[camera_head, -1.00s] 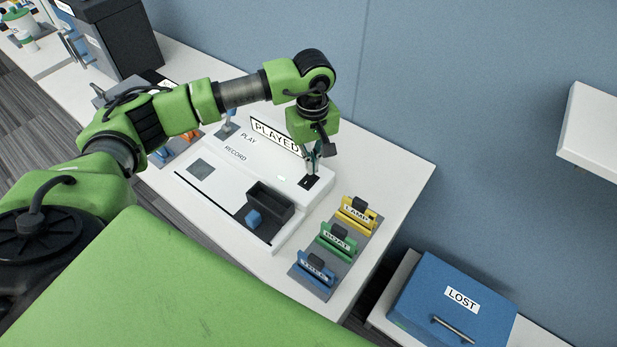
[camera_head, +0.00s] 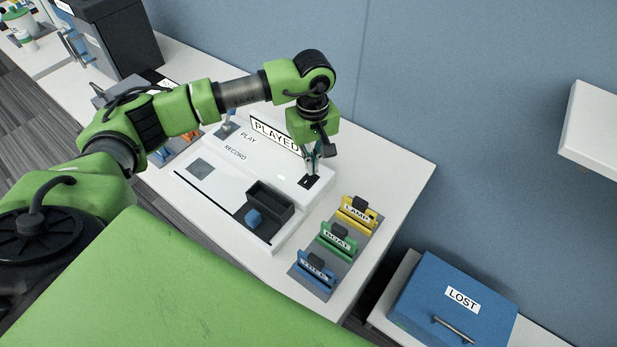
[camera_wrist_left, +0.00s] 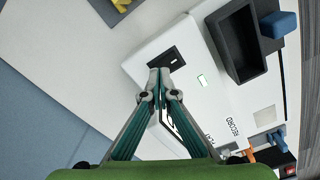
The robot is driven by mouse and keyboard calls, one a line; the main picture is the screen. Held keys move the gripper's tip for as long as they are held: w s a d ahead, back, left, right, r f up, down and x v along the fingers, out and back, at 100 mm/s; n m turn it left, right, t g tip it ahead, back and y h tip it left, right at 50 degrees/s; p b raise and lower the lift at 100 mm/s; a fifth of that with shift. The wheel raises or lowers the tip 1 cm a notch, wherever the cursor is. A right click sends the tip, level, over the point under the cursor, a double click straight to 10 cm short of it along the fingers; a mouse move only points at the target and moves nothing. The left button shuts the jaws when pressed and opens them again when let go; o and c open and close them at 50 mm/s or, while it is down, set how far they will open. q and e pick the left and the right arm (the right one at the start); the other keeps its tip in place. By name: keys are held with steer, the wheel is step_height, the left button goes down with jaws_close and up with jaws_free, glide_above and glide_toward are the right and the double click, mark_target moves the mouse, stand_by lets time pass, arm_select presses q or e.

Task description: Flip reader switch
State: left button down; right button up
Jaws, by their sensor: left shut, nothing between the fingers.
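The reader (camera_head: 215,190) is a white console on the table with PLAY and RECORD labels, a grey square and a dark open tray (camera_head: 270,203). Its black switch plate (camera_head: 310,182) is at the right back end; the plate also shows in the left wrist view (camera_wrist_left: 173,57). A PLAYED sign (camera_head: 275,135) stands behind the console. My left gripper (camera_head: 313,170) is shut and empty, pointing down just above or at the switch plate. In the left wrist view its fingertips (camera_wrist_left: 159,76) are together beside the plate; I cannot tell whether they touch it. My right gripper is not in view.
Yellow LAMP (camera_head: 355,214), green BOAT (camera_head: 337,241) and blue (camera_head: 316,275) labelled pieces stand on a grey rack right of the reader. A small blue block (camera_head: 254,217) is by the dark tray. A blue LOST box (camera_head: 450,290) is lower right. A wall runs behind.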

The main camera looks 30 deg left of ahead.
arm_select(q)
steer(key=shift+f+b, duration=0.75)
steer(key=shift+f, duration=0.15)
stand_by(0.3)
steer(key=shift+r+p, duration=1.65)
steer(key=shift+r, duration=1.9)
steer(key=shift+f, duration=0.1)
